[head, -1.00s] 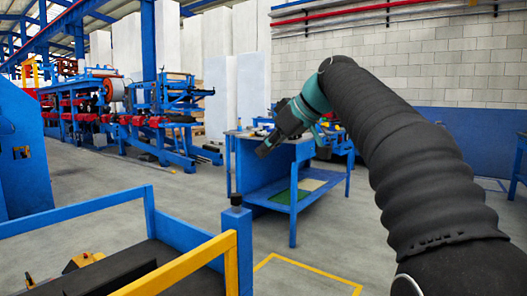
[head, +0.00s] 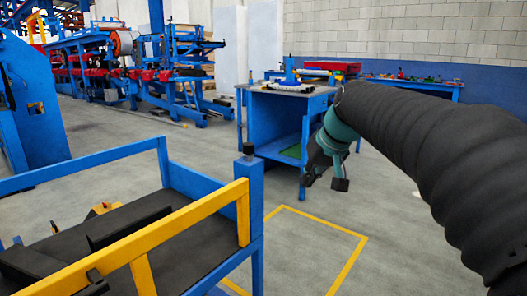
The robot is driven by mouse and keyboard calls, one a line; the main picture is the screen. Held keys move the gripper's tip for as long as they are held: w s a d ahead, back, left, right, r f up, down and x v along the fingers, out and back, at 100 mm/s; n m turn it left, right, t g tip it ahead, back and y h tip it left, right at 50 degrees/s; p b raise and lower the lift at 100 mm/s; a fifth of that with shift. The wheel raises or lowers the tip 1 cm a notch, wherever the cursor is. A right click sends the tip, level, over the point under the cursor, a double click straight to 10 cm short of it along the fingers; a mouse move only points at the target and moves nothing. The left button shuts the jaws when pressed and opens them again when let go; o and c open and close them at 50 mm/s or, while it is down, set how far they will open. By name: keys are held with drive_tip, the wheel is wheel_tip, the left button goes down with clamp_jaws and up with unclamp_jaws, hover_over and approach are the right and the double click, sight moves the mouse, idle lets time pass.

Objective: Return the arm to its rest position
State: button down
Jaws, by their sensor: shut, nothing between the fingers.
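My arm (head: 425,150) enters from the right edge in a black ribbed sleeve, with a teal wrist section. My gripper (head: 322,180) hangs at its end, pointing down, in front of the blue workbench. It is shut with nothing in it, and it looks small and dark here. It hangs clear above the floor, with nothing seen touching it. My arm hides part of the bench's right side.
A blue workbench (head: 258,130) with items on top stands behind my gripper. A blue and yellow railed cart (head: 205,205) with a black bed is at lower left. A yellow rectangle (head: 350,265) marks bare floor. Another blue table (head: 440,88) stands by the back wall.

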drive_tip(key=s+d+f+h, duration=0.1)
drive_tip(key=s+f, duration=0.4)
drive_tip(key=s, duration=0.4)
drive_tip(key=s+d+f+m+h, duration=0.1)
drive_tip(key=s+d+f, duration=0.1)
drive_tip(key=s+f, duration=0.3)
drive_tip(key=s+d+f+h, duration=0.1)
drive_tip(key=s+f, duration=0.4)
drive_tip(key=s, duration=0.8)
drive_tip(key=shift+s+d+f+m, duration=0.15)
drive_tip(key=shift+d+f+m, duration=0.2)
drive_tip(key=shift+d, duration=0.35)
